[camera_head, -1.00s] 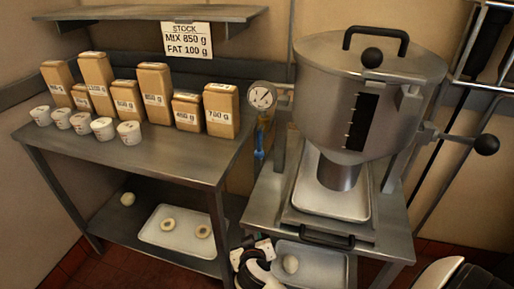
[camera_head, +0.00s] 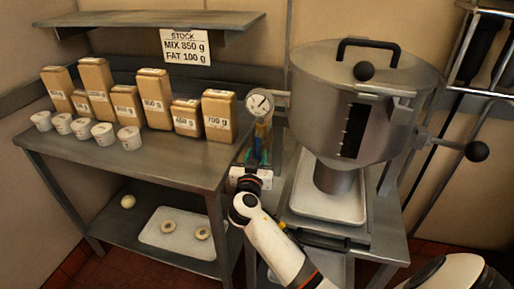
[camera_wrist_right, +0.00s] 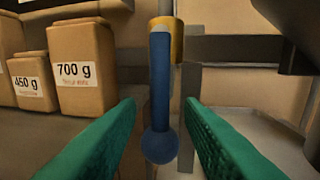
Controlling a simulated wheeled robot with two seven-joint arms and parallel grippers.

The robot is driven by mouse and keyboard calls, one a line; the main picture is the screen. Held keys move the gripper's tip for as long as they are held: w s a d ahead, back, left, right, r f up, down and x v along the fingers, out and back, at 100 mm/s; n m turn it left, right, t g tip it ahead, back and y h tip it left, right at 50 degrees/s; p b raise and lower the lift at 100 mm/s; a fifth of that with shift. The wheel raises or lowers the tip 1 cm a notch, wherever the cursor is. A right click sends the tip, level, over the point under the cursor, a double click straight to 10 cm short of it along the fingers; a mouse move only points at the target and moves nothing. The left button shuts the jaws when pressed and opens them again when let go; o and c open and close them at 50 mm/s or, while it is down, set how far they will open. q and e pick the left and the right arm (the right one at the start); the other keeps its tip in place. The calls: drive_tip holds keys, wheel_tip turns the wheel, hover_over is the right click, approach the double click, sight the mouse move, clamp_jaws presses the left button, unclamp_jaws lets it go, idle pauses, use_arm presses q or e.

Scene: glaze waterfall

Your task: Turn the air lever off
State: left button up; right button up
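The air lever (camera_wrist_right: 160,95) is a blue handle with a round knob at its lower end. It hangs straight down from a yellow brass fitting (camera_wrist_right: 178,42) in the right wrist view. My right gripper (camera_wrist_right: 159,101) is open, with one green finger on each side of the lever and visible gaps between. In the head view my right gripper (camera_head: 258,158) is below the pressure gauge (camera_head: 260,103) and mostly hides the lever. My left gripper is not in view.
The steel hopper (camera_head: 355,110) stands right of the gripper, above a tray (camera_head: 335,205). Labelled packets (camera_head: 220,115) and white cups (camera_head: 103,135) stand on the table (camera_head: 170,160) at left. A lower shelf holds a tray (camera_head: 185,245) with rings.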

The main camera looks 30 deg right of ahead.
drive_tip(key=shift+x, duration=1.25)
clamp_jaws()
